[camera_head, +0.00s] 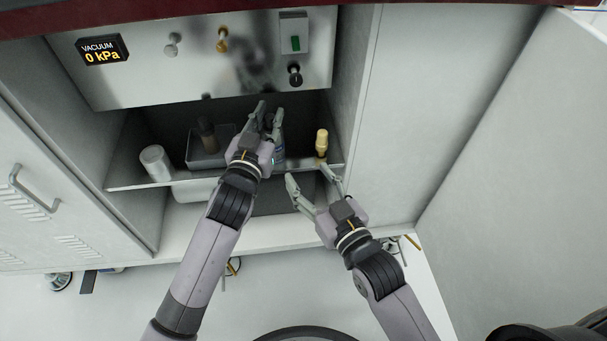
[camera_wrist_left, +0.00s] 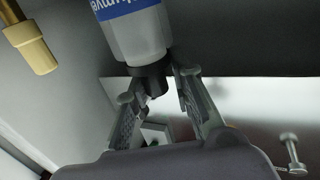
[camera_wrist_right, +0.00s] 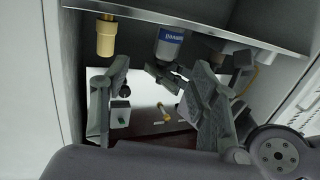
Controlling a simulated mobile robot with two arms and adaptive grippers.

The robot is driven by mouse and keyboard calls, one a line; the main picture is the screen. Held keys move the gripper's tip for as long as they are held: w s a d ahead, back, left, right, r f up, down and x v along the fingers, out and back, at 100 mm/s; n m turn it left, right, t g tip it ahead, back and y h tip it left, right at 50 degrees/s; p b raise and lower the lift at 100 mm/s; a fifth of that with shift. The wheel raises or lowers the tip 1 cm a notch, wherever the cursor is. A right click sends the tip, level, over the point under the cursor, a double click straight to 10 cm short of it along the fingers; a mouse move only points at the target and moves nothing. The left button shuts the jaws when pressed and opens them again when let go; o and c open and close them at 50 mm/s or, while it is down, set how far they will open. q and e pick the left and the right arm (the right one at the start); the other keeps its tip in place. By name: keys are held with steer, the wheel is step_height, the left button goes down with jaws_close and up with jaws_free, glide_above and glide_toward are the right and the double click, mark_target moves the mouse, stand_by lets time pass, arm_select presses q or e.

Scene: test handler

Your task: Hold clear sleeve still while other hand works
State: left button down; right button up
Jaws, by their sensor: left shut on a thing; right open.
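I cannot pick out a separate clear sleeve. A translucent grey bottle (camera_wrist_left: 139,38) with a blue label and a black cap (camera_wrist_left: 150,80) shows in the left wrist view. My left gripper (camera_wrist_left: 155,88) has its fingers on either side of that cap, shut on it. In the head view my left gripper (camera_head: 268,112) is at the shelf in the cabinet and partly hides the bottle (camera_head: 279,152). It also shows in the right wrist view (camera_wrist_right: 170,44). My right gripper (camera_head: 309,177) is open and empty, in front of the shelf and lower right of the left one.
A tan-capped brass fitting (camera_head: 321,141) stands at the shelf's right end. A white cylinder (camera_head: 156,162) and a grey tray (camera_head: 205,160) with a dark brown item stand to the left. The panel (camera_head: 150,75) above reads vacuum 0 kPa and carries knobs and a green switch (camera_head: 295,44).

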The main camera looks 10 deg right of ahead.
mark_target(280, 141)
steer(key=shift+y, duration=0.4)
steer(key=x, duration=1.2)
steer(key=shift+w+a+r, duration=0.2)
steer(key=shift+a+r, duration=0.05)
steer(key=shift+a, duration=0.3)
steer(key=shift+c, duration=0.2)
steer(key=c, duration=0.7)
steer(key=shift+d, duration=0.2)
steer(key=c, duration=0.3)
